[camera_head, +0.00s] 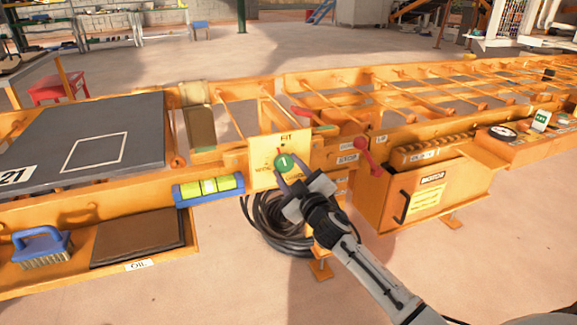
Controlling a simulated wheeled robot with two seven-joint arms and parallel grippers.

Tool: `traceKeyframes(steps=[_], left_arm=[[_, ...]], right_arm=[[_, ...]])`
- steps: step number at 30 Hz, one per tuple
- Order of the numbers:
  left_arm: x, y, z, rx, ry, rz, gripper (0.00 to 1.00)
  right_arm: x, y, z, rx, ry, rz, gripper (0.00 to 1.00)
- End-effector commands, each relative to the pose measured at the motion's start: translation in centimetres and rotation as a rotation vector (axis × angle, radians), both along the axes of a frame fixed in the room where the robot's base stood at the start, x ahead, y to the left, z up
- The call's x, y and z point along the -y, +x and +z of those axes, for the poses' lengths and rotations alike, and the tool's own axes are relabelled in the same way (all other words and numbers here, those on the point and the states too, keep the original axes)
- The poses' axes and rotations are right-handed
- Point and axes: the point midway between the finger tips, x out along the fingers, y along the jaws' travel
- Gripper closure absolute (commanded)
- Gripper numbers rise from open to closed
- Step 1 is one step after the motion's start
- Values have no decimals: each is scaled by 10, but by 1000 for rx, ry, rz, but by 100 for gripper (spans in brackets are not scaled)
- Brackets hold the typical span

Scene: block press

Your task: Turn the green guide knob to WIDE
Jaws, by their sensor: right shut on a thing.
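The green guide knob (281,162) sits on a yellow plate (262,150) on the front of the orange machine. The white mark on the knob looks close to upright, towards FIT. My right gripper (292,168) comes in from the lower right, shut on the knob with one finger below it and one to its right. The fingers hide part of the knob's lower right and the plate there. My left gripper is not in view.
Coiled black cable (262,222) hangs below the plate. A blue brush (41,246) sits on the lower left shelf.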

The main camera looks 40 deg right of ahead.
Motion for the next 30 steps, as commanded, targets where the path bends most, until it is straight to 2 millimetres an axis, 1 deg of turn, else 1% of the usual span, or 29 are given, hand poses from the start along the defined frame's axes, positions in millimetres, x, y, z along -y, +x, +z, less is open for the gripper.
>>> traceKeyframes(steps=[22, 30], left_arm=[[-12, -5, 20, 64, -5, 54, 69], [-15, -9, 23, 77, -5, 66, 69]], right_arm=[[1, 0, 1, -168, -692, 2, 81], [1, -1, 2, -227, -940, 2, 81]])
